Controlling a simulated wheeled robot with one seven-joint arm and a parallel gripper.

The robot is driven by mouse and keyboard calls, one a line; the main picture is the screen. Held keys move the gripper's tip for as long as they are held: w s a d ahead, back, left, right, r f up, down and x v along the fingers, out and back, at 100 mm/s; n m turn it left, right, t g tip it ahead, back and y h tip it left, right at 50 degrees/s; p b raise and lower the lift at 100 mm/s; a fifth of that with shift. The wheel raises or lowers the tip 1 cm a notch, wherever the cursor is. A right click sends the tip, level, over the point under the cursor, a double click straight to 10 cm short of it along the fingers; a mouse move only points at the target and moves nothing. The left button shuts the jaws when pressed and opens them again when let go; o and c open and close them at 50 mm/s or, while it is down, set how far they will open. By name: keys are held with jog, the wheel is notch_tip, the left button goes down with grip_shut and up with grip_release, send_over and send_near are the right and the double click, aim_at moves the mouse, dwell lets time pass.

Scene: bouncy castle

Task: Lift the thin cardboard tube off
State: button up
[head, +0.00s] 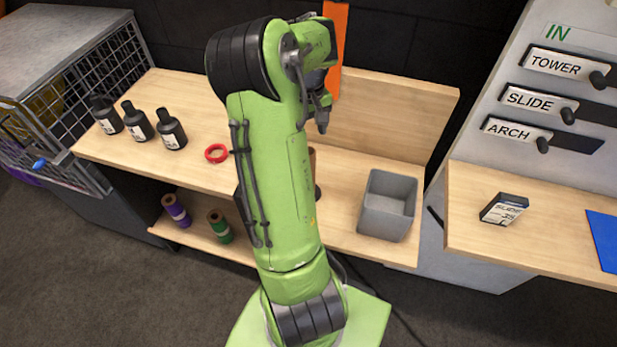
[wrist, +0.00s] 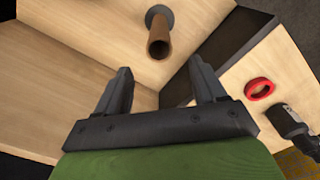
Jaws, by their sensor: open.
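The thin brown cardboard tube (wrist: 160,42) shows in the wrist view, with its open end towards the camera. A round grey base (wrist: 158,11) shows at its far end. In the head view my arm hides most of the tube; only a sliver of brown (head: 312,156) shows beside the arm. My gripper (wrist: 160,67) is open and empty, its two fingers apart on either side below the tube in the wrist view. The fingers do not appear to touch the tube. In the head view my gripper (head: 321,112) is above the bench.
A red ring (head: 216,153) and several black bottles (head: 138,122) stand left on the bench. A grey bin (head: 387,205) is to the right. A wooden back panel (head: 395,115) rises behind. Purple (head: 177,210) and green (head: 220,226) rolls sit on the lower shelf.

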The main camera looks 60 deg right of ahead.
aim_at(312, 150)
notch_tip(312, 150, down, 10)
jog(key=shift+b, duration=1.05)
jog(key=shift+r, duration=0.1)
grip_shut()
